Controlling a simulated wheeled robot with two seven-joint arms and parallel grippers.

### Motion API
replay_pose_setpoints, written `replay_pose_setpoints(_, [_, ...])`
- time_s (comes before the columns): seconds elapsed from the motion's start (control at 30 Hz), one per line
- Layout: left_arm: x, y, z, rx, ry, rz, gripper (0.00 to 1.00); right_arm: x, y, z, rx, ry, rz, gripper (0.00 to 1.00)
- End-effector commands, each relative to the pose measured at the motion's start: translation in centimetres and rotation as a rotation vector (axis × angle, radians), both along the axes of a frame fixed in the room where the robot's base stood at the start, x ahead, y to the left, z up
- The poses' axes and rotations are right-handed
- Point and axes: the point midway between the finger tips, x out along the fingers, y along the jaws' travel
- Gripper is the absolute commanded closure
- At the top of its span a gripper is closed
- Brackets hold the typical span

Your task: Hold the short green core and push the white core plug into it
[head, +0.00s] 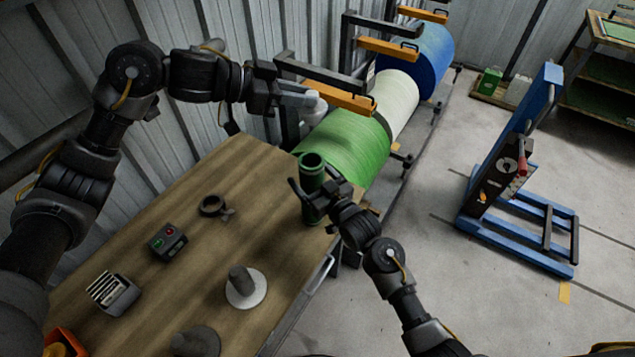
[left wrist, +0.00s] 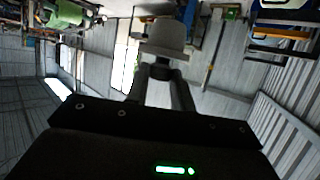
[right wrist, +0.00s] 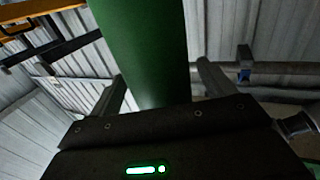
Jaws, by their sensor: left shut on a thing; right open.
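The short green core (head: 312,172) stands upright near the table's far right corner, its dark open end up. It fills the upper middle of the right wrist view (right wrist: 145,45). My right gripper (head: 318,196) is open, with a finger on either side of the core; I cannot tell whether they touch it. My left gripper (head: 298,97) is shut on the white core plug (head: 316,110), held in the air above and behind the core, apart from it. The plug also shows between the fingers in the left wrist view (left wrist: 163,40).
The wooden table (head: 160,275) bears a black ring (head: 212,206), a button box (head: 168,242), a slotted grey box (head: 112,293) and a white disc with a grey post (head: 246,290). A big green roll (head: 350,143) lies behind the core. A blue stand (head: 510,215) is at right.

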Motion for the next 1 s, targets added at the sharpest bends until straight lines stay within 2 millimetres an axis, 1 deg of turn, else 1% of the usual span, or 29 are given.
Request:
replay_pose_setpoints(0.23, [0.0, 0.0, 0.0, 0.000, 0.000, 0.000, 0.98, 0.1, 0.0, 0.0, 0.000, 0.000, 0.000, 0.18])
replay_pose_setpoints(0.27, [0.0, 0.0, 0.0, 0.000, 0.000, 0.000, 0.98, 0.1, 0.0, 0.0, 0.000, 0.000, 0.000, 0.21])
replay_pose_setpoints(0.6, [0.0, 0.0, 0.0, 0.000, 0.000, 0.000, 0.98, 0.0, 0.0, 0.0, 0.001, 0.001, 0.000, 0.65])
replay_pose_setpoints(0.7, [0.0, 0.0, 0.0, 0.000, 0.000, 0.000, 0.98, 0.0, 0.0, 0.0, 0.001, 0.001, 0.000, 0.76])
replay_pose_setpoints(0.77, [0.0, 0.0, -0.2, 0.000, 0.001, -0.001, 0.98, 0.0, 0.0, 0.0, 0.001, 0.001, 0.000, 0.76])
replay_pose_setpoints(1.0, [-0.1, 0.3, -4.7, -0.001, 0.008, 0.000, 0.98, 0.0, 0.0, 0.0, 0.000, 0.001, 0.000, 0.76])
